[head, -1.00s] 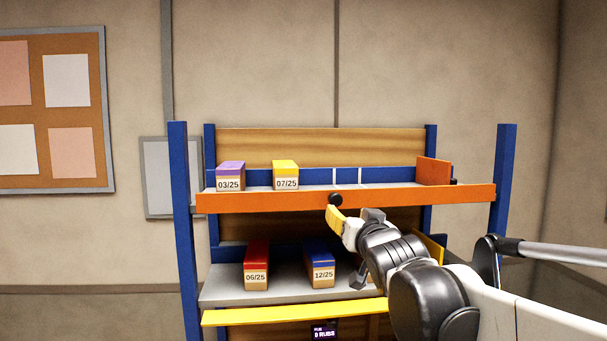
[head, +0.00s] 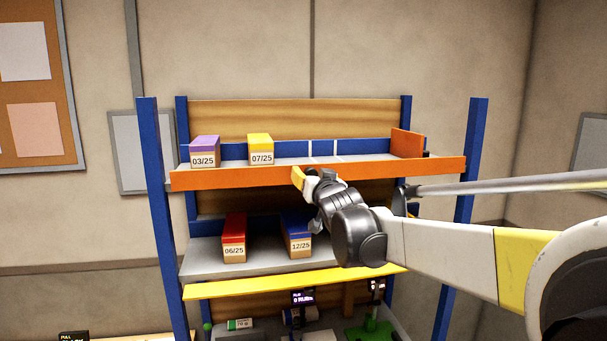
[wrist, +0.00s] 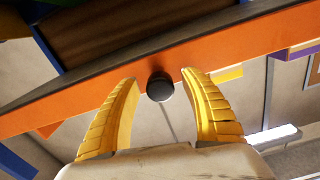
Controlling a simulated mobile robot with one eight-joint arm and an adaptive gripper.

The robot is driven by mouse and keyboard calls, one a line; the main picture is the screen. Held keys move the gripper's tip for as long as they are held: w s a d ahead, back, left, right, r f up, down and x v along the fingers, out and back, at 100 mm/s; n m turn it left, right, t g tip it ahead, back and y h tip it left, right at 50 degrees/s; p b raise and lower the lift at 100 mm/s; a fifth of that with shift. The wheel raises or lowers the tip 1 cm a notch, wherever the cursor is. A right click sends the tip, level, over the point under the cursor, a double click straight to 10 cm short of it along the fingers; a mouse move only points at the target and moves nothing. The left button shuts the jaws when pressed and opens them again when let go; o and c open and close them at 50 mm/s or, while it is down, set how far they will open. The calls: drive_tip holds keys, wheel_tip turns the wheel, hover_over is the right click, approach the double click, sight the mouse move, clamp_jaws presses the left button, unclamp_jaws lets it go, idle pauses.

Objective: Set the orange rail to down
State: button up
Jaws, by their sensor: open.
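The orange rail (head: 400,170) runs along the front edge of the upper shelf in the head view. Its underside and face cross the wrist view (wrist: 90,108). A round black knob (wrist: 160,88) is on the rail. My gripper (head: 299,176) is at the rail, left of its middle, and hides the knob in the head view. In the wrist view my gripper (wrist: 160,77) is open, with one yellow finger on each side of the knob. I see gaps between the fingers and the knob.
Below are a red box (head: 234,238), a blue box (head: 297,236) and a yellow rail (head: 240,290). Blue posts (head: 160,210) flank the rack.

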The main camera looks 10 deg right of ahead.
clamp_jaws()
